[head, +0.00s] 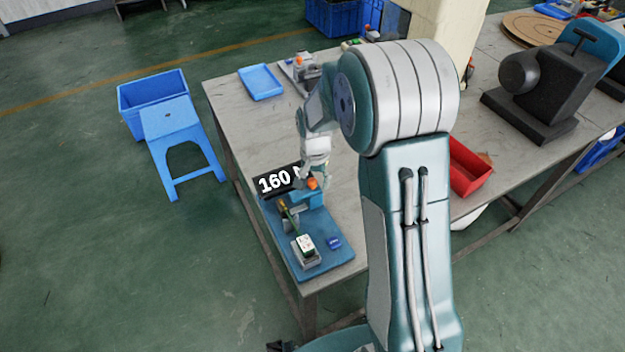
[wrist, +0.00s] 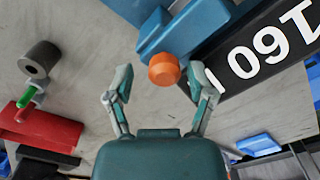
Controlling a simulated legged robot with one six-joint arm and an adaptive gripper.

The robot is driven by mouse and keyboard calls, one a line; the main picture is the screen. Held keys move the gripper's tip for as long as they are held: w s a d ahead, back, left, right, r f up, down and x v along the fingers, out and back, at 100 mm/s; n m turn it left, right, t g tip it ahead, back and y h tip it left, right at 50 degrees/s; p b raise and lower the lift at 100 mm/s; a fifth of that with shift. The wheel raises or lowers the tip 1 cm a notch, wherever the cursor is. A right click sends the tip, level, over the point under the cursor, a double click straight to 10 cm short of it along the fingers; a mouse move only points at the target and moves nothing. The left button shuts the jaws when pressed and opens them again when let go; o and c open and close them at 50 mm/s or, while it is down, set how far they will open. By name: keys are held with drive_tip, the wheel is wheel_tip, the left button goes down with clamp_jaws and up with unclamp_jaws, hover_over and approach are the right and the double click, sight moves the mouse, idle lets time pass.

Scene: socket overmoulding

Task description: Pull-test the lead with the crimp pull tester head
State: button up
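The pull tester (head: 303,201) is a blue block with an orange knob (head: 312,184), standing on a blue base plate (head: 325,262). A black display (head: 274,181) behind it reads 160, with a partly covered unit. A white socket (head: 305,243) sits in a grey holder on the plate. A thin green-yellow piece (head: 290,213), perhaps the lead, lies between the tester and the socket; its ends are unclear. My gripper (wrist: 162,75) is open, with its fingers on either side of the orange knob in the wrist view (wrist: 164,69). Gaps show on both sides of the knob.
A small blue block (head: 334,242) lies on the plate's right. A blue tray (head: 261,82) and a grey fixture (head: 300,70) stand further back on the table. A red bin (head: 469,168) is right of my arm. A blue stool (head: 178,135) stands on the floor at left.

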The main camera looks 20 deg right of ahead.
wheel_tip(320, 180, up, 12)
idle(0.6)
idle(0.4)
drive_tip(key=s+r+n+t, duration=0.3)
drive_tip(key=s+r, duration=0.7)
drive_tip(key=s, duration=0.2)
drive_tip(key=s+n+t, duration=0.2)
drive_tip(key=s+n, duration=0.1)
drive_tip(key=s, duration=0.9)
drive_tip(key=shift+s+a+r+n+t, duration=0.15)
drive_tip(key=shift+a+r+n+t, duration=0.15)
drive_tip(key=shift+a+r+n, duration=0.1)
